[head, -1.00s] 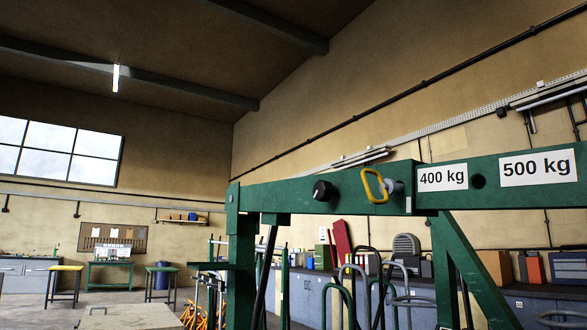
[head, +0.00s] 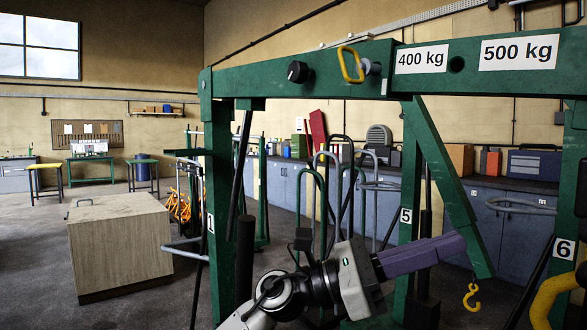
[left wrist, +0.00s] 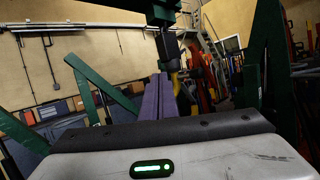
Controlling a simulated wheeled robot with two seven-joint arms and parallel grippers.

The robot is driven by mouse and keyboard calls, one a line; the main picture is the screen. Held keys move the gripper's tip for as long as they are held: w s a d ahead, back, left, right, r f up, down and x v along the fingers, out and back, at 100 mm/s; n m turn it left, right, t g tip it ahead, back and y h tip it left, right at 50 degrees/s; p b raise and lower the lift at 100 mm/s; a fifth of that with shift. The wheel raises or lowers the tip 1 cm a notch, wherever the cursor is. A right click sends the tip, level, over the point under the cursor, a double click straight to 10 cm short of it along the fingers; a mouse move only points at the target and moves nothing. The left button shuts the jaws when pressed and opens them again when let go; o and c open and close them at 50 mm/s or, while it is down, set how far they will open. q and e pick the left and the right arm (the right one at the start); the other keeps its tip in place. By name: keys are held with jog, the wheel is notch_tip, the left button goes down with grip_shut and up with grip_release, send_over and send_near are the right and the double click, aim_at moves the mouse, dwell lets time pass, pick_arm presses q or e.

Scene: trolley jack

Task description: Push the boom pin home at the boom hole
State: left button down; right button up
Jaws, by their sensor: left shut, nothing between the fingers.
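The boom pin (head: 350,64) has a yellow loop handle and a grey round end beside it. It sits at the green boom (head: 270,82), just left of the 400 kg label; how deep it sits I cannot tell. An empty dark boom hole (head: 457,64) shows between the 400 kg and 500 kg labels. My left gripper (head: 458,247) is well below the boom, its purple fingers shut together and empty, pointing right. The shut fingers also show in the left wrist view (left wrist: 160,98), below a green beam. My right gripper is not in view.
A green slanted brace (head: 440,180) and a yellow hook (head: 472,297) are close to my left fingers. Green posts stand behind my arm. A wooden box (head: 120,245) stands on the floor at left.

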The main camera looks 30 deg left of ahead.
pick_arm(q)
notch_tip(320, 180, up, 8)
jog(key=a+m+g+y, duration=0.2)
jog(key=m, duration=0.7)
jog(key=m+t+y, duration=0.6)
jog(key=t+y, duration=0.3)
jog(key=y, duration=0.3)
send_near(338, 54)
jog(key=shift+p+x, duration=0.9)
jog(key=shift+x, duration=2.35)
jog(key=shift+p+x, duration=1.25)
jog(key=shift+x, duration=0.45)
jog(key=shift+s+a, duration=0.1)
